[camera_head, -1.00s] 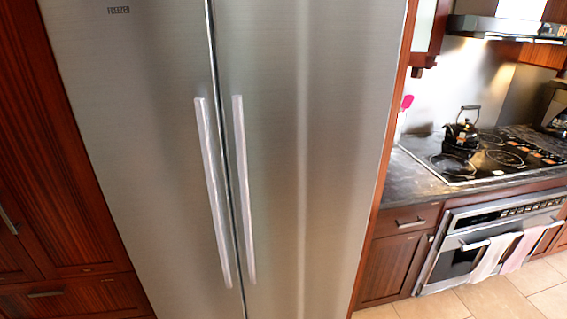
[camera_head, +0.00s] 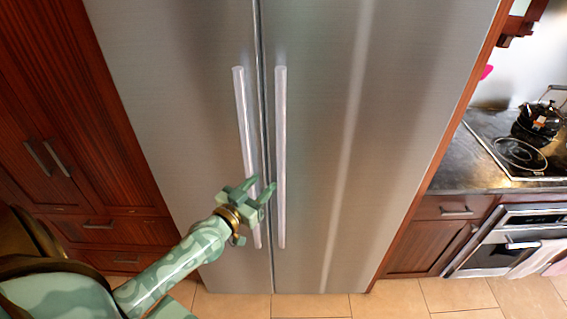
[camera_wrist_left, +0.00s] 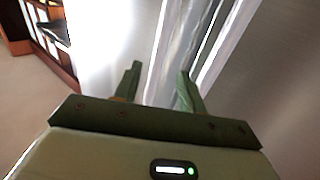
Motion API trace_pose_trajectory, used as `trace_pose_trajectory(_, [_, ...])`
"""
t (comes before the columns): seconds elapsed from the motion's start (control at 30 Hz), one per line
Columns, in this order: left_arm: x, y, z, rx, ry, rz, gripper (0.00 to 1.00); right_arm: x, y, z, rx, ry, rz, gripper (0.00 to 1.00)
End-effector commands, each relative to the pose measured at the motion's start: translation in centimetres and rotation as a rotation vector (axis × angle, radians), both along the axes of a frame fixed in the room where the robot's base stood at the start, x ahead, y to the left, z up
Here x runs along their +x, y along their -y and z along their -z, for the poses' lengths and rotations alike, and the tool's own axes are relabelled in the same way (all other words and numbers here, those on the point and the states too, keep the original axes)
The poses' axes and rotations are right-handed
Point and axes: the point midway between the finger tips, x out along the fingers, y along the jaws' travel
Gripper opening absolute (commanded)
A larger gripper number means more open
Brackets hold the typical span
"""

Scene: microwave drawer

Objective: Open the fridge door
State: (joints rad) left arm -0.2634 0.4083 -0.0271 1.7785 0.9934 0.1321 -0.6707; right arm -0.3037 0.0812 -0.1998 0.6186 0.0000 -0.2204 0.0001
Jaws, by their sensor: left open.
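The steel fridge has two tall doors with a narrow seam between them, both shut. The left door (camera_head: 190,130) has a long pale handle (camera_head: 243,120), and the right door (camera_head: 330,120) has a matching handle (camera_head: 280,140) across the seam. My left gripper (camera_head: 265,183) is open in front of the lower handles, covering part of the left one. In the left wrist view, a pale handle bar (camera_wrist_left: 178,45) shows between the open fingers (camera_wrist_left: 158,85); I cannot tell whether they touch it. My right gripper is not in view.
Dark wood cabinets (camera_head: 60,100) stand left of the fridge. At right are a counter (camera_head: 460,165), a black kettle (camera_head: 540,118) on the stove, and an oven (camera_head: 500,240) with towels. The tiled floor (camera_head: 320,305) in front of the fridge is clear.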

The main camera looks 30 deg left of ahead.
Motion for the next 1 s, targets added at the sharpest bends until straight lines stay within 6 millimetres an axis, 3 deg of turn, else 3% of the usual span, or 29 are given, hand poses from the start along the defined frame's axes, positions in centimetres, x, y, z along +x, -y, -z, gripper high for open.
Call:
trace_pose_trajectory(0.2, [5.6,0.2,0.0,-0.001,0.001,0.0,0.41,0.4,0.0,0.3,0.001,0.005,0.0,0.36])
trace_pose_trajectory(0.4, [8.8,0.3,0.2,0.001,-0.001,0.0,0.41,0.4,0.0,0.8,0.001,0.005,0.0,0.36])
trace_pose_trajectory(0.6, [9.9,0.4,0.1,-0.001,-0.001,0.001,0.41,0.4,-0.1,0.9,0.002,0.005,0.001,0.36])
trace_pose_trajectory(0.83, [9.9,0.4,0.1,0.0,-0.002,0.001,0.41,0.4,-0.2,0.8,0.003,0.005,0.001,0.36])
trace_pose_trajectory(0.97, [9.9,0.4,0.1,0.0,-0.002,0.001,0.05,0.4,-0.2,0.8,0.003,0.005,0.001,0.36])
trace_pose_trajectory(1.0, [9.9,0.4,0.1,0.0,-0.002,0.001,0.0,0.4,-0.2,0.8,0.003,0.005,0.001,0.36])
